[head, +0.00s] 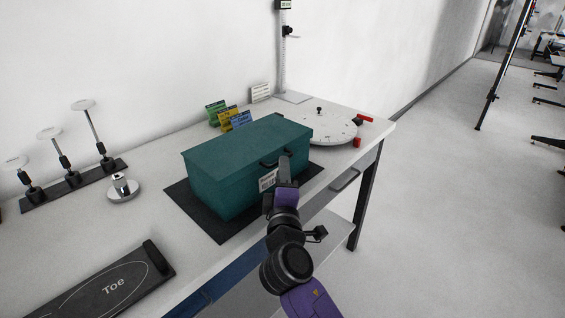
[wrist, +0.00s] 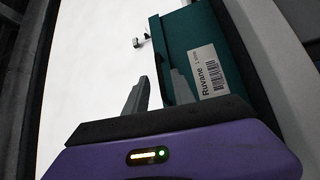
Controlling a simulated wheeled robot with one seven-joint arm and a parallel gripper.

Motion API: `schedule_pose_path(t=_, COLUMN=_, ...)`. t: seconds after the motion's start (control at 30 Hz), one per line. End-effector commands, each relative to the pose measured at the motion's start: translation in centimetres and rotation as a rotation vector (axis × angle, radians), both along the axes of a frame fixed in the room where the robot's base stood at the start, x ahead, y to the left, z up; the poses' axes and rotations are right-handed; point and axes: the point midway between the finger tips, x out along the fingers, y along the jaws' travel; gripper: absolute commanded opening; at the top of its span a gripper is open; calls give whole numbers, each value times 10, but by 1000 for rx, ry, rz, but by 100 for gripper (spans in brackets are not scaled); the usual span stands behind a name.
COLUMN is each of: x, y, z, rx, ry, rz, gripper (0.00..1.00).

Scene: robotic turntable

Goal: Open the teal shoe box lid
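The teal shoe box (head: 230,178) sits on a dark mat on the table, its lid (head: 245,142) down. A dark handle (head: 272,160) is on the lid's front side, and a white label is below it. My gripper (head: 285,162) is at the front of the box, just right of the handle and partly covering the front. In the wrist view the two fingers of my gripper (wrist: 158,80) are apart with nothing clearly held between them. The teal box front (wrist: 205,58) with its "Ruvane" label is beside the right finger. Contact with the handle cannot be told.
The dark mat (head: 222,233) lies under the box. A round white turntable (head: 325,128) with red parts is to the right. Colored cards (head: 228,117) stand behind the box.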

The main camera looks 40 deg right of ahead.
Motion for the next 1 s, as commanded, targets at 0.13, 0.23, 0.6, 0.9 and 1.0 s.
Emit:
schedule_pose_path(t=0.13, x=13, y=-14, z=3, rx=0, ry=0, rz=-2, gripper=31)
schedule_pose_path(t=0.23, x=19, y=-18, z=4, rx=0, ry=0, rz=0, gripper=31)
schedule_pose_path(t=0.6, x=21, y=-20, z=3, rx=1, ry=0, rz=1, gripper=23)
schedule_pose_path(t=0.9, x=21, y=-20, z=3, rx=1, ry=0, rz=1, gripper=0)
schedule_pose_path(t=1.0, x=21, y=-20, z=3, rx=1, ry=0, rz=1, gripper=0)
